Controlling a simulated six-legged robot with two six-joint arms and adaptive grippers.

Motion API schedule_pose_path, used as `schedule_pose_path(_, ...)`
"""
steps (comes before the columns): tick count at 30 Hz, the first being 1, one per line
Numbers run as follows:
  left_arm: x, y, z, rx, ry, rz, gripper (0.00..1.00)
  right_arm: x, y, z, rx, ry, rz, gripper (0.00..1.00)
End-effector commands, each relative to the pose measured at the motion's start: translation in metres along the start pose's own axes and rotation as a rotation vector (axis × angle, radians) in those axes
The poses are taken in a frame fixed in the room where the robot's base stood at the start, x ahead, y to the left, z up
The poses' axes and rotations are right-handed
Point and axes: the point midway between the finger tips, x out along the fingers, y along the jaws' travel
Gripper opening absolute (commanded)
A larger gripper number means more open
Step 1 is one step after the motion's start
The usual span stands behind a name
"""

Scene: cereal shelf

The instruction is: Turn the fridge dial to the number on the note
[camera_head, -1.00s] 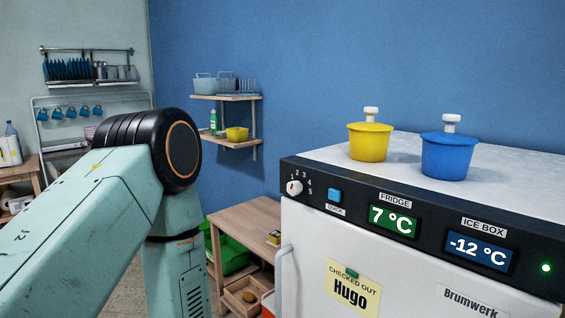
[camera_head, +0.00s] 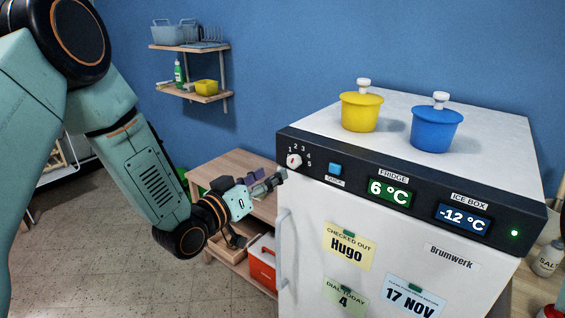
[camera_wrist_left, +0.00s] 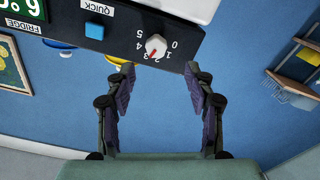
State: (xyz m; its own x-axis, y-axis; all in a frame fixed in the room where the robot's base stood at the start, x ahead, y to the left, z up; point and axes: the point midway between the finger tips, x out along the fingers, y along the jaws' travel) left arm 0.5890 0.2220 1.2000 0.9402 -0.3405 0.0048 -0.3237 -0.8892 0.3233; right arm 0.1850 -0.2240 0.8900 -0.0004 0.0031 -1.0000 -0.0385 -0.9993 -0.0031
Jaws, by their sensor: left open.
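The fridge dial (camera_head: 294,161) is a small white knob at the left end of the fridge's dark panel. It also shows in the left wrist view (camera_wrist_left: 155,46), upside down, its red mark near the 2 and 3. The number note (camera_head: 345,299) is pale green and reads "DIAL TODAY 4", its bottom cut off. The green fridge display (camera_head: 390,192) reads 6 °C. My left gripper (camera_head: 273,181) is open and empty, just left of and below the dial. In the left wrist view its fingers (camera_wrist_left: 160,70) stand apart, short of the dial. My right gripper is not in view.
A blue QUICK button (camera_head: 335,168) sits beside the dial. Yellow (camera_head: 361,111) and blue (camera_head: 436,129) tubs stand on the fridge top. A door handle (camera_head: 287,248) is below my gripper. A wooden table (camera_head: 235,168) stands to the left.

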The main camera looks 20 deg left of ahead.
Motion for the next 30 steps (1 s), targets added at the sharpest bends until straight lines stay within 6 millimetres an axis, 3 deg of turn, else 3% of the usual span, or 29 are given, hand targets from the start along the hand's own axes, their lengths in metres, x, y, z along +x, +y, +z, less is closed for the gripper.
schedule_pose_path(9,0.046,0.004,0.001,0.005,-0.004,0.003,0.54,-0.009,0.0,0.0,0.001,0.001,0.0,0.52)
schedule_pose_path(15,0.067,0.003,0.002,0.002,-0.005,0.001,0.54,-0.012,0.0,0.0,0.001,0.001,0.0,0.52)
schedule_pose_path(27,0.072,0.0,0.001,0.0,-0.003,0.0,0.54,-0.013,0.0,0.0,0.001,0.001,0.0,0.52)
schedule_pose_path(30,0.072,0.0,0.001,0.0,-0.003,-0.001,0.46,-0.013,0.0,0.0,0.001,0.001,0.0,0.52)
